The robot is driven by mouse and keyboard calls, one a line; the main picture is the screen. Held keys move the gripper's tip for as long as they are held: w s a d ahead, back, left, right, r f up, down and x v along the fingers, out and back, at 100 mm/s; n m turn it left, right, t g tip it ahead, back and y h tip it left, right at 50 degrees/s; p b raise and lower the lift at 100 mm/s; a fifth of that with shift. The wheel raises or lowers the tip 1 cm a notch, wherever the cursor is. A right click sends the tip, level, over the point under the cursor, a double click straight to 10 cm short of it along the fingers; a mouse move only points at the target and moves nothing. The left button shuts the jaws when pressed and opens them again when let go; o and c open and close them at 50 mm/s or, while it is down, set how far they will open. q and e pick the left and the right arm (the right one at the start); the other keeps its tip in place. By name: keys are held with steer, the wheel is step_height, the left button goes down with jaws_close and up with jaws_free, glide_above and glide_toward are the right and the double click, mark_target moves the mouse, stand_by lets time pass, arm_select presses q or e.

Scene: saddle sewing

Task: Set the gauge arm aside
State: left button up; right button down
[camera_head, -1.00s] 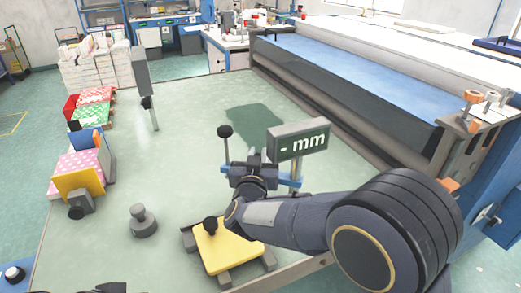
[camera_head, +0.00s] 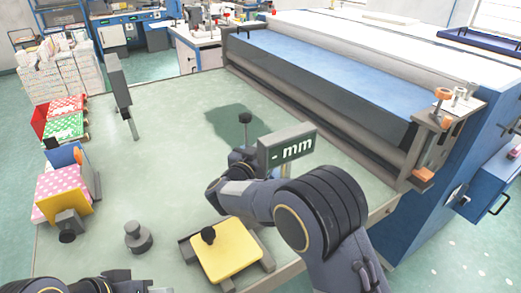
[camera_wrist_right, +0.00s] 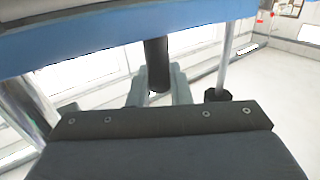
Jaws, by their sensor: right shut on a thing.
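The gauge arm has a grey box with a "- mm" display (camera_head: 287,150) and a black knob (camera_head: 245,118) on a thin post. In the right wrist view its blue bar (camera_wrist_right: 120,32) crosses the top. My right gripper (camera_wrist_right: 157,82) is shut on the black handle (camera_wrist_right: 157,60) below that bar. In the head view this gripper (camera_head: 243,158) is beside the display's left end, and the blue bar is hidden. Whether the gauge touches the table cannot be told. Part of my left arm shows at the bottom left; its fingers cannot be made out.
A yellow pad on a dark frame (camera_head: 226,252) lies near the front edge. A round grey weight (camera_head: 138,238), colored boxes (camera_head: 62,180) and an upright grey panel on a post (camera_head: 120,85) stand at left. A long blue-topped machine (camera_head: 320,70) bounds the right. The middle table is clear.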

steer(key=shift+w+d, duration=0.2)
steer(key=shift+d, duration=0.15)
stand_by(0.3)
steer(key=c, duration=1.4)
jaws_free()
steer(key=shift+d+r, duration=0.1)
steer(key=shift+s, duration=0.1)
steer(key=shift+s+a, duration=0.25)
steer(key=shift+s, duration=0.1)
steer(key=shift+b+v, duration=1.1)
steer(key=shift+v, duration=2.35)
